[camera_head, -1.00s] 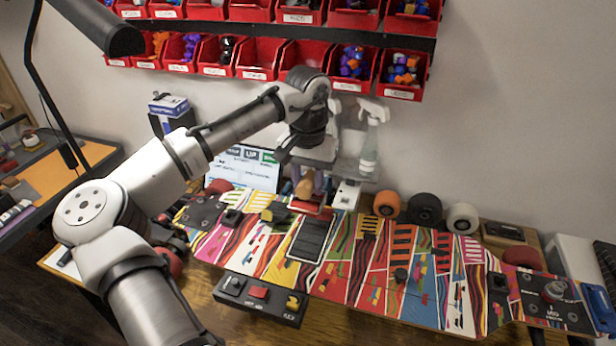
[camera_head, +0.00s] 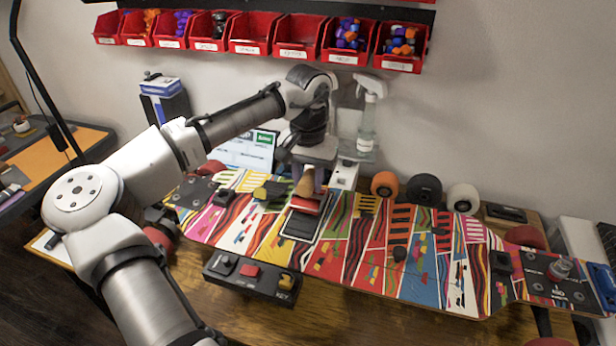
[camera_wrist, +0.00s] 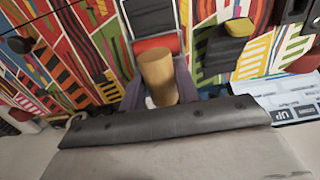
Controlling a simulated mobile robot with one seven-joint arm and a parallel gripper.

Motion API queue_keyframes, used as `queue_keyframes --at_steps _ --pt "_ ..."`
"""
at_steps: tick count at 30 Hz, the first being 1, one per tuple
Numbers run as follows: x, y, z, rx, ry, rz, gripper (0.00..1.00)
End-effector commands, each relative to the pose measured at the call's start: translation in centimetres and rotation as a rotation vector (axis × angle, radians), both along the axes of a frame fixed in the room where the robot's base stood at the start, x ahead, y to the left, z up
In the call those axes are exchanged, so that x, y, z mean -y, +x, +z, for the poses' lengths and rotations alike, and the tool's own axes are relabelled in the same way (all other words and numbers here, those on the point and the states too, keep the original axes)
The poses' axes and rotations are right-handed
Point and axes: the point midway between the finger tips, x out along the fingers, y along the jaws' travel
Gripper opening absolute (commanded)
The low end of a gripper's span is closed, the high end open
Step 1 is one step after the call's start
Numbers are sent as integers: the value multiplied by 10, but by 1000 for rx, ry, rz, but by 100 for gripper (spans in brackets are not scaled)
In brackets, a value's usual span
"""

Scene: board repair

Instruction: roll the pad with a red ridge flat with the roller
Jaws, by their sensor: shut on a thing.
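The roller has a wooden handle (camera_head: 308,184) and a red head (camera_head: 305,205). My gripper (camera_head: 310,180) is shut on the handle, which stands nearly upright; the wrist view shows the wooden handle (camera_wrist: 158,75) between the fingers. The dark pad (camera_head: 299,226) with a pale border lies on the patterned skateboard deck. The red head is over the pad's far part and hides it; I cannot tell whether it touches. The wrist view also shows the red head (camera_wrist: 157,43) beside the dark pad (camera_wrist: 153,18). No separate red ridge can be made out on the pad.
A dark block with a yellowish top (camera_head: 268,193) sits left of the roller. A small panel (camera_head: 250,281) with coloured pieces lies at the front. Several wheels (camera_head: 424,189) and a spray bottle (camera_head: 367,118) stand behind the deck.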

Motion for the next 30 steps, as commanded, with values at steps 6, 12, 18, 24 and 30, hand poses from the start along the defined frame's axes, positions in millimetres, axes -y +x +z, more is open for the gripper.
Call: queue_keyframes --at_steps 6,12,18,24,30 --pt "0 0 -1 1 0 0 13" --pt "0 0 -1 1 0 0 13" --pt "0 0 -1 1 -1 0 13" --pt "0 0 -4 0 -1 0 13" --pt "0 0 -7 -1 -2 0 13"
